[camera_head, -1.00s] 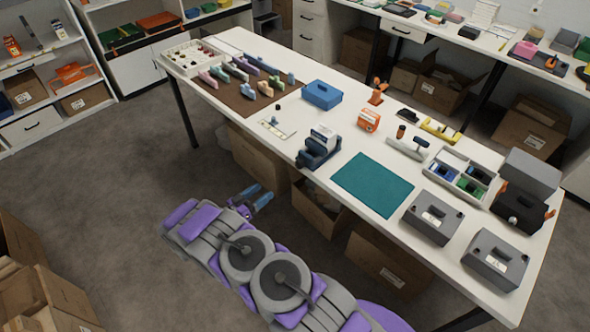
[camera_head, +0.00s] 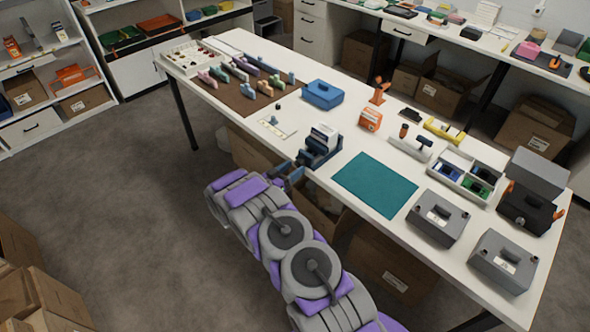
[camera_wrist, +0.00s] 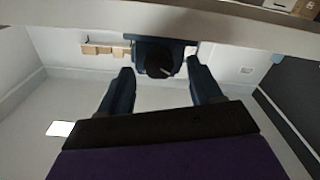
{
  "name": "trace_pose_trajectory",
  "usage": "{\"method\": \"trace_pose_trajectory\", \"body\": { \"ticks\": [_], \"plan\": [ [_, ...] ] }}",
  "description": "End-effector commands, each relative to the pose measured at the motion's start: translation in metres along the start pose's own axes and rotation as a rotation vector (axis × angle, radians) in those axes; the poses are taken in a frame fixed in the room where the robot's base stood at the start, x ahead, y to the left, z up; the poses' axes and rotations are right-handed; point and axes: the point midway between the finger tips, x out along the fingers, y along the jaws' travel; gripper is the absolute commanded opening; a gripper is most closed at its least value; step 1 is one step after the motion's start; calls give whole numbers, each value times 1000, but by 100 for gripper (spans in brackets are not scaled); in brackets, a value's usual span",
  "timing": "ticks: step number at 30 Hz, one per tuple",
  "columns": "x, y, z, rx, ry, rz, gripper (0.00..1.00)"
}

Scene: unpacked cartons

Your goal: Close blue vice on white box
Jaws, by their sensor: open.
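The dark blue vice (camera_head: 314,158) stands at the near edge of the white table in the head view. The white box (camera_head: 324,133) sits upright in it, between its jaws. My gripper (camera_head: 290,172) is at the table's near edge, just to the lower left of the vice. In the wrist view my gripper (camera_wrist: 160,72) is open, with its two blue fingers spread and empty. The vice's dark end with a round black knob (camera_wrist: 159,64) shows between and just beyond the fingertips. Contact cannot be told. The white box is not clearly visible in the wrist view.
A teal mat (camera_head: 375,185) lies right of the vice, and a small white plate (camera_head: 274,128) lies to its left. A blue case (camera_head: 322,95) and an orange box (camera_head: 370,118) stand behind. Cardboard cartons (camera_head: 385,262) are under the table.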

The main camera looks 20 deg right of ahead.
Motion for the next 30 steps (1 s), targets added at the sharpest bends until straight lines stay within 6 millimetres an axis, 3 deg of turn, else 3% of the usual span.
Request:
{"method": "trace_pose_trajectory", "body": {
  "ticks": [6, 15, 30],
  "plan": [
    [18, 0, 0, 1, 0, 0, 64],
    [19, 0, 0, 0, 0, -1, 64],
    [19, 0, 0, 0, 0, -2, 18]
  ]
}}
